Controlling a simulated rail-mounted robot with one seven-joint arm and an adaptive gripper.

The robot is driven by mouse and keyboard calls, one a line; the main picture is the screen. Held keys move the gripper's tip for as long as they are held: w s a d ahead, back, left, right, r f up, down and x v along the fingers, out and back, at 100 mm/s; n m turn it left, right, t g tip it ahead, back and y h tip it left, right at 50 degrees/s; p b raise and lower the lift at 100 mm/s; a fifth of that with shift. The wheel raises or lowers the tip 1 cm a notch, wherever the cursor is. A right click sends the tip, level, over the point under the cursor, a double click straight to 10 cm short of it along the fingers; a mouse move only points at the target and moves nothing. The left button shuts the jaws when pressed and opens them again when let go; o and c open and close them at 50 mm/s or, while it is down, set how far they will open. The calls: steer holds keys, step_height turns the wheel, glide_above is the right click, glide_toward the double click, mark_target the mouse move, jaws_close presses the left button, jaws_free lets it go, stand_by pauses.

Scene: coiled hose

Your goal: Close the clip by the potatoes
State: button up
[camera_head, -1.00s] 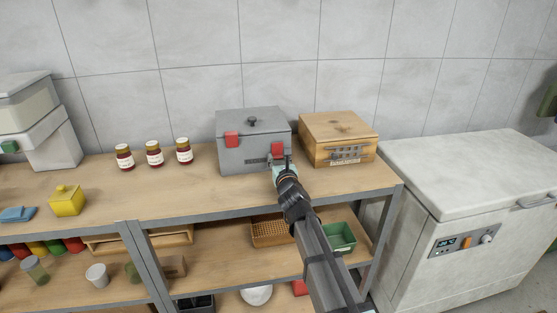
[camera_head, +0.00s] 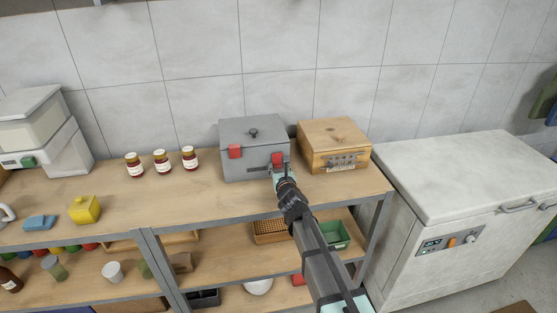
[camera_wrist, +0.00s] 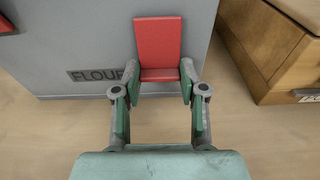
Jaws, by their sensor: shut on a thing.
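A grey metal box (camera_head: 254,150) marked FLOUR stands on the shelf top, with its lid down. It has a red clip (camera_head: 235,151) at its front left and another red clip (camera_head: 278,159) at its front right, beside a wooden box (camera_head: 334,146). My gripper (camera_head: 279,171) is at the right clip. In the wrist view, my gripper (camera_wrist: 161,82) has its two fingers shut on the lower end of that red clip (camera_wrist: 158,40). The clip's upper part rises between and beyond the fingertips. I cannot tell whether it is latched. No potatoes are visible.
The wooden box is close to the right of the grey box; its label is unreadable. Three jars (camera_head: 162,162) and a yellow container (camera_head: 84,209) stand to the left. A white chest freezer (camera_head: 450,180) is at the right. The wooden shelf top (camera_head: 180,198) is clear before the jars.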

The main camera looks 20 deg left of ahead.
steer(key=shift+s+r+g+h+p, duration=0.25)
steer(key=shift+r+g+p, duration=0.35)
steer(key=shift+p, duration=4)
steer(key=shift+d+f+p, duration=0.15)
steer(key=shift+f+p, duration=0.15)
steer(key=shift+p, duration=0.9)
steer(key=shift+f, duration=0.1)
steer(key=o, duration=1.1)
steer(key=shift+s, duration=0.1)
steer(key=shift+o, duration=0.2)
steer(key=shift+d, duration=0.1)
steer(key=v, duration=1.2)
